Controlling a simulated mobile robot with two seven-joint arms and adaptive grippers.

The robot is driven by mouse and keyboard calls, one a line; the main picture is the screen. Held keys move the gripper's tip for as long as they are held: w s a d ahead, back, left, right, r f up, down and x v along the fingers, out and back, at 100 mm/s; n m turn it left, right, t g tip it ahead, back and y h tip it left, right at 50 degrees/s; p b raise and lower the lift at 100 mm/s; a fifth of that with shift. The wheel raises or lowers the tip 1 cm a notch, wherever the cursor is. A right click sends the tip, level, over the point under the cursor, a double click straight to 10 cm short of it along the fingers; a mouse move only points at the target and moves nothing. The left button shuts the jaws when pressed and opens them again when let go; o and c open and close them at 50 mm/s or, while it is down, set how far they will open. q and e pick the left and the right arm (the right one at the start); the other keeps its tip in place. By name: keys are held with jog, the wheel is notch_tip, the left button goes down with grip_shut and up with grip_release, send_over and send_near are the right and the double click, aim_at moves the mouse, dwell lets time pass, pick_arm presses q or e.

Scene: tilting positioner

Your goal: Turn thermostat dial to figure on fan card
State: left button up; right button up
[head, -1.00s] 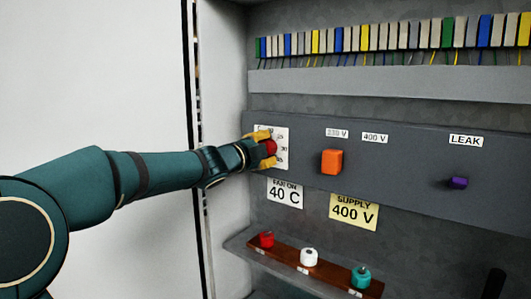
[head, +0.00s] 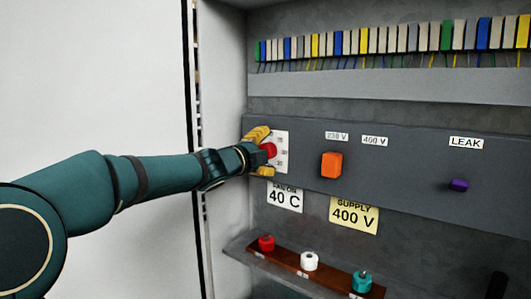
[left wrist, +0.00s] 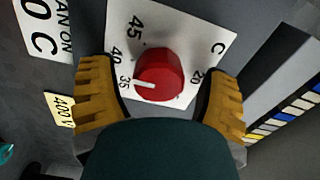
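The red thermostat dial (left wrist: 160,75) sits on a white scale plate (left wrist: 185,30) marked with figures including 20, 35, 40 and 45. In the left wrist view its white pointer line lies close to the 35. The dial also shows in the head view (head: 270,151). My left gripper (head: 262,152) is at the dial, with its yellow fingers spread on either side and gaps to the red knob. The white fan card (head: 285,196) below reads "FAN ON 40 C". My right gripper is not in view.
An orange knob (head: 332,164) with 230 V and 400 V labels and a purple knob (head: 459,185) under LEAK are on the same panel. A yellow supply card (head: 354,214) reads 400 V. Below, a brown strip (head: 335,277) carries red, white and teal knobs.

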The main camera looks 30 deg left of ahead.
pick_arm(q)
jog(key=shift+s, duration=0.1)
jog(key=s, duration=1.1)
jog(key=shift+s+a, duration=0.4)
jog(key=shift+a, duration=0.05)
